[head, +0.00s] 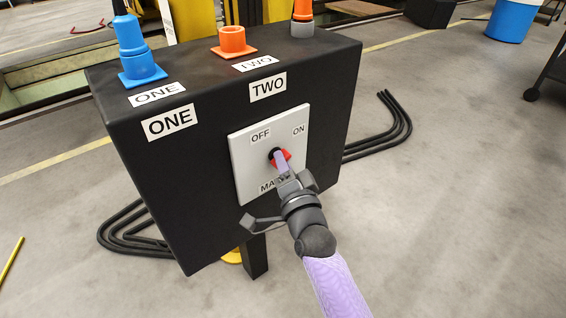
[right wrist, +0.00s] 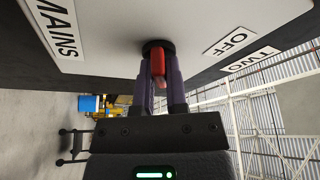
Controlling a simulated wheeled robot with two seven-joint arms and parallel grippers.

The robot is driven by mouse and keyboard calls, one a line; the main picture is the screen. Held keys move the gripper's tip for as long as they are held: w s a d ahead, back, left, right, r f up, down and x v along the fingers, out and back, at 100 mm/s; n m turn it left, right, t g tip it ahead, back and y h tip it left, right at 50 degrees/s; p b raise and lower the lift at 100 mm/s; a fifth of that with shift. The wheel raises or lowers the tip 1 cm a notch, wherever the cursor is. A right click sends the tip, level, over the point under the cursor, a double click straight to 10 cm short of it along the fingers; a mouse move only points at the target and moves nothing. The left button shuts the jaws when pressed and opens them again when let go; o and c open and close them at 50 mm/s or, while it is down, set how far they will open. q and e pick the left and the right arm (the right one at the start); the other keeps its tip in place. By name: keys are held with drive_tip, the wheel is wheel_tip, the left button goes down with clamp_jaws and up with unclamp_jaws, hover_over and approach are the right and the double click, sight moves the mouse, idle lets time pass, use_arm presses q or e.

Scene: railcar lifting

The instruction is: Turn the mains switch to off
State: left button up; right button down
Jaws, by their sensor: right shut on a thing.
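The mains switch is a red handle (head: 286,154) on a round black base, on a white plate (head: 243,172) marked OFF, ON and MAINS. My right gripper (head: 282,162) is at the switch. In the right wrist view the red handle (right wrist: 158,66) sits between the two purple fingers (right wrist: 160,92), which are shut on it. The black base (right wrist: 157,46) shows just beyond the fingertips. In the head view the gripper partly hides the handle and the MAINS label, and I cannot tell which mark the handle points to. My left gripper is not in view.
The black control box (head: 200,190) stands on a post. On its top are a blue control (head: 137,55) marked ONE, an orange base (head: 234,41) marked TWO, and another orange-topped part (head: 302,12). Black cables (head: 385,130) lie behind it.

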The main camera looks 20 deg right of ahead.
drive_tip(key=shift+f, duration=0.1)
drive_tip(key=shift+n, duration=0.4)
drive_tip(key=n+t+y+b, duration=0.1)
drive_tip(key=n, duration=0.3)
drive_tip(key=shift+d+f+y, duration=0.1)
drive_tip(key=shift+y, duration=0.3)
drive_tip(key=n+y, duration=0.1)
drive_tip(key=n, duration=0.2)
drive_tip(key=n+y, duration=0.2)
drive_tip(key=n, duration=0.2)
drive_tip(key=shift+w+d+t+y+b, duration=0.1)
drive_tip(key=shift+t+y+b, duration=0.2)
drive_tip(key=n+y, duration=0.1)
drive_tip(key=n, duration=0.1)
drive_tip(key=shift+n+y, duration=0.3)
drive_tip(key=shift+n, duration=0.1)
drive_tip(key=shift+n+g+y, duration=0.3)
drive_tip(key=shift+n+g, duration=0.1)
drive_tip(key=shift+n, duration=0.5)
